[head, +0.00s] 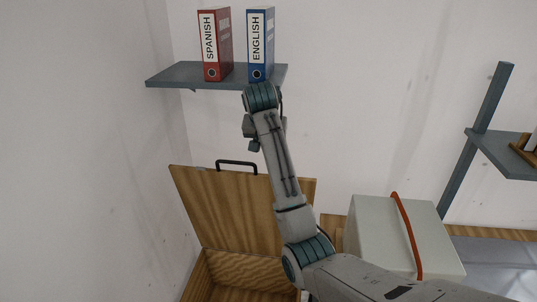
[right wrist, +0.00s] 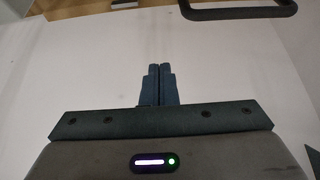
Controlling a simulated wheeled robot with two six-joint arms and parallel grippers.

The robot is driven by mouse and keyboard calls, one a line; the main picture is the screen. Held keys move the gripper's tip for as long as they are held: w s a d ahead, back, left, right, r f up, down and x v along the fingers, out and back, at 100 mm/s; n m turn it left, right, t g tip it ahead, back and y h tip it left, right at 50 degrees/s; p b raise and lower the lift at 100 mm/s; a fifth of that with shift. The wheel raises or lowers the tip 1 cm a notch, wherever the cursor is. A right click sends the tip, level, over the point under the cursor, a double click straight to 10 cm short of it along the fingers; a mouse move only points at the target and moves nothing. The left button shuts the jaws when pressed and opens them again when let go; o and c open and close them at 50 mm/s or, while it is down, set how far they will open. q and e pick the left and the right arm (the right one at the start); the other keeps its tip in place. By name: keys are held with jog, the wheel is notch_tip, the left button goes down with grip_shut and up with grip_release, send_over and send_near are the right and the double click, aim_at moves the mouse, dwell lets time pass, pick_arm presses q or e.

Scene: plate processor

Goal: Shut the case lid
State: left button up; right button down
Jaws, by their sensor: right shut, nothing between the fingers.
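The wooden case (head: 228,268) stands at the bottom of the head view, with part of its open inside showing. Its wooden lid (head: 212,205) is raised and leans back near the wall. A black handle (head: 236,163) sits on the lid's top edge; a black handle also shows at the top right of the right wrist view (right wrist: 240,14). My right gripper (right wrist: 160,68) is shut and empty, apart from that handle. In the head view my right arm reaches up in front of the lid and hides its right part. My left gripper is not in view.
A grey shelf (head: 180,75) above holds a red binder (head: 216,45) and a blue binder (head: 260,45), close to my right wrist. Another shelf (head: 505,158) is at far right.

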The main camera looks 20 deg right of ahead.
jog(key=s+p+x, duration=0.1)
jog(key=p+x, duration=0.4)
jog(key=x, duration=0.4)
jog(key=s+a+p, duration=0.1)
jog(key=s+a, duration=0.1)
jog(key=s, duration=0.1)
jog(key=shift+a+p, duration=0.35)
jog(key=shift+p, duration=0.05)
jog(key=shift+s+a, duration=0.1)
jog(key=shift+s, duration=0.05)
jog(key=shift+f, duration=0.35)
